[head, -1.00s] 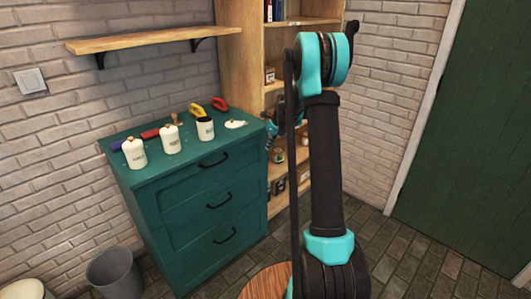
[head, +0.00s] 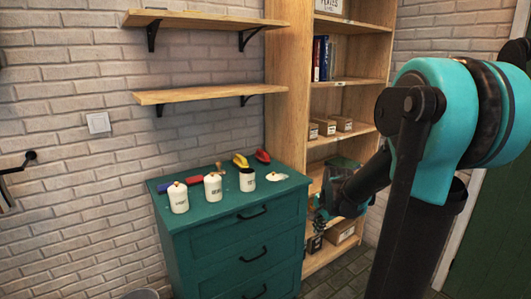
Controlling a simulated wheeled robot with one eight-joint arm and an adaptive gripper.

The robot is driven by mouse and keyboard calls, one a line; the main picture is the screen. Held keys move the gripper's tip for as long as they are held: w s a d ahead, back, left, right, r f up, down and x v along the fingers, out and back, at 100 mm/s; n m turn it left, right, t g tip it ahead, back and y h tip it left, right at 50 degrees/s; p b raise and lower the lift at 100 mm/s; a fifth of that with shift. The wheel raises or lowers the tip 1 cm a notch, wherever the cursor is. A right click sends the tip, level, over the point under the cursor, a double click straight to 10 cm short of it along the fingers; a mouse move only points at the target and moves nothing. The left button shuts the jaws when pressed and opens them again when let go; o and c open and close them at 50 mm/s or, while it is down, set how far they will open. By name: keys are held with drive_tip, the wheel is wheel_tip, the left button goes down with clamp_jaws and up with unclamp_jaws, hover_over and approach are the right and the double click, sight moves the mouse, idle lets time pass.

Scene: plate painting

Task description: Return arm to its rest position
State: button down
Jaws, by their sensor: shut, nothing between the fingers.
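My arm fills the right side of the head view, with its large teal joint close to the camera. The forearm reaches back to the left and down. My gripper (head: 318,214) hangs at its end, small and dark, just right of the green cabinet (head: 228,219) and in front of the tall wooden shelf (head: 291,120). It looks shut and empty. Its fingertips are small and partly lost against the dark background.
Several white canisters stand on the cabinet, including an open one (head: 247,180) with its lid (head: 278,177) beside it. Red, blue and yellow items lie behind. Wall shelves (head: 210,94) hang above. A green door (head: 492,240) is at the right.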

drive_tip(key=s+f+n, duration=0.2)
drive_tip(key=s+n, duration=0.4)
drive_tip(key=s, duration=0.3)
drive_tip(key=s+f+n+h, duration=0.1)
drive_tip(key=s+f+n, duration=0.2)
drive_tip(key=s+n, duration=0.3)
drive_tip(key=shift+s+d+f, duration=0.15)
drive_tip(key=shift+s+f, duration=0.1)
drive_tip(key=shift+s, duration=1.4)
